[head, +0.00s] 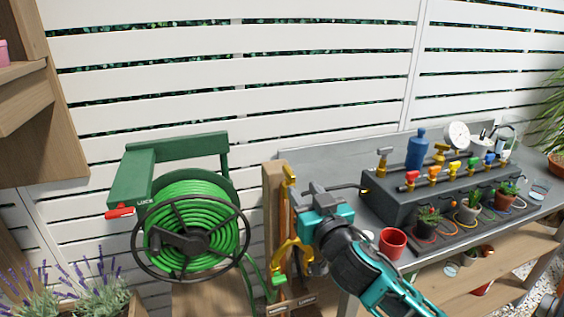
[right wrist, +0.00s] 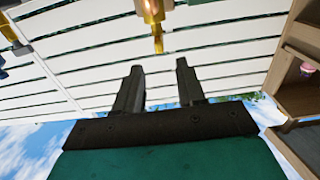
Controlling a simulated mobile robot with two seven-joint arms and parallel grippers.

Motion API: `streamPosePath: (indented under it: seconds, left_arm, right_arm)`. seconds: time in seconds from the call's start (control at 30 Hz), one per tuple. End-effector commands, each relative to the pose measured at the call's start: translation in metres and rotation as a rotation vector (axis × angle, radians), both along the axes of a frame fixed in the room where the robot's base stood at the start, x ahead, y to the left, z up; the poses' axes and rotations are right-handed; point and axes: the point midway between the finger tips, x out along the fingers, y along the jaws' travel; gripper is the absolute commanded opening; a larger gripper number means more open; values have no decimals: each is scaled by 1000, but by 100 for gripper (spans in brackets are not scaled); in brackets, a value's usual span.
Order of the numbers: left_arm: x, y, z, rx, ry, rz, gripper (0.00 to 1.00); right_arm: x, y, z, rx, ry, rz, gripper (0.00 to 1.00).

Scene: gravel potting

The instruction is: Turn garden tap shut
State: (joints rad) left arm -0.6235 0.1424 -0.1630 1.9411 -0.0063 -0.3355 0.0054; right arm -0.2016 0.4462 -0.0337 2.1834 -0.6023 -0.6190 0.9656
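The garden tap is most likely the yellow brass fitting (head: 290,178) at the top of the wooden post in the head view. A brass part (right wrist: 153,15) also shows at the top edge of the right wrist view, cut off by the frame. Whether its handle is open or shut cannot be told. My right gripper (head: 308,197) is just right of the post top, close to the fitting. In the right wrist view its two dark fingers (right wrist: 158,65) stand apart with nothing between them, and the brass part lies beyond the tips. My left gripper is not in view.
A green hose reel (head: 190,238) with a red handle (head: 120,212) is left of the post (head: 272,205). A curved yellow piece (head: 292,255) is lower on the post. Right is a grey bench with a dark valve box (head: 385,202), plant pots and a red pot (head: 392,243).

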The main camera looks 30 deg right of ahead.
Motion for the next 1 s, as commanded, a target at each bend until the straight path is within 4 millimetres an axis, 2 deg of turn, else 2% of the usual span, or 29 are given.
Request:
streamPosePath:
  seconds: [0.4,0.6,0.8,1.0]
  left_arm:
    - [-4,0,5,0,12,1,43]
    - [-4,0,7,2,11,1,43]
    - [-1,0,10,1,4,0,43]
    - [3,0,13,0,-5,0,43]
  right_arm:
    - [70,-18,2,-2,0,-2,39]
    - [99,-24,0,-1,2,0,39]
    - [113,-27,0,-1,2,1,39]
    - [116,-28,-1,1,3,1,39]
